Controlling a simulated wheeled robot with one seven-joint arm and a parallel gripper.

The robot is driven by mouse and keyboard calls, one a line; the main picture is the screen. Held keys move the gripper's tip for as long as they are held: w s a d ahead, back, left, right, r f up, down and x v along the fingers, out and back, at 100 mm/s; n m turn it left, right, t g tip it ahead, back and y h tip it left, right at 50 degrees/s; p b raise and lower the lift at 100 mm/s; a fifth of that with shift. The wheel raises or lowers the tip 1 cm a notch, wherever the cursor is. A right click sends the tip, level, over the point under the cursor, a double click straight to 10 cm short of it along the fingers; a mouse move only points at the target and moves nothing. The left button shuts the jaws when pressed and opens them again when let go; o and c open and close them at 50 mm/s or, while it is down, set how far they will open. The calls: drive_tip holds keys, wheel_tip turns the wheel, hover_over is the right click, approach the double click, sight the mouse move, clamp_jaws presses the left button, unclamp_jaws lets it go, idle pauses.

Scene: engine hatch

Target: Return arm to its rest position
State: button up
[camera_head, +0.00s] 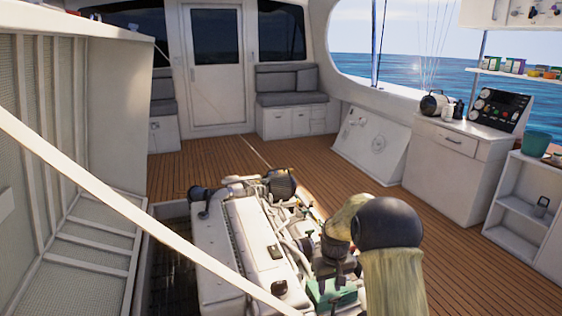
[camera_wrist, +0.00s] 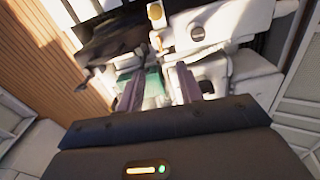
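My arm reaches over the white engine (camera_head: 240,245) in the open hatch, with its dark round joint at the lower right of the head view. My gripper (camera_wrist: 160,74) points down at the engine in the wrist view. Its two purplish fingers are apart. A green part (camera_wrist: 153,84) shows in the gap between them; I cannot tell whether either finger touches it. The green part also shows in the head view (camera_head: 342,298), low by my wrist. The fingertips are hidden in the head view.
A raised white hatch cover (camera_head: 90,235) stands on the left, with a pale strut (camera_head: 110,195) slanting across the engine. A white cabinet (camera_head: 450,160) and shelf unit (camera_head: 525,205) line the right. The wooden deck (camera_head: 440,235) between them and the engine is clear.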

drive_tip(key=s+r+m+t, duration=0.15)
drive_tip(key=s+r, duration=0.25)
drive_tip(key=s, duration=0.9)
drive_tip(key=s+r+m+t, duration=0.15)
drive_tip(key=s+r, duration=0.35)
drive_tip(key=s, duration=0.8)
wheel_tip(320, 180, up, 21)
drive_tip(key=p, duration=2)
drive_tip(key=shift+s+f+g+p, duration=0.2)
drive_tip(key=shift+s+g+p, duration=0.05)
drive_tip(key=shift+g+p, duration=0.15)
drive_tip(key=shift+a, duration=0.1)
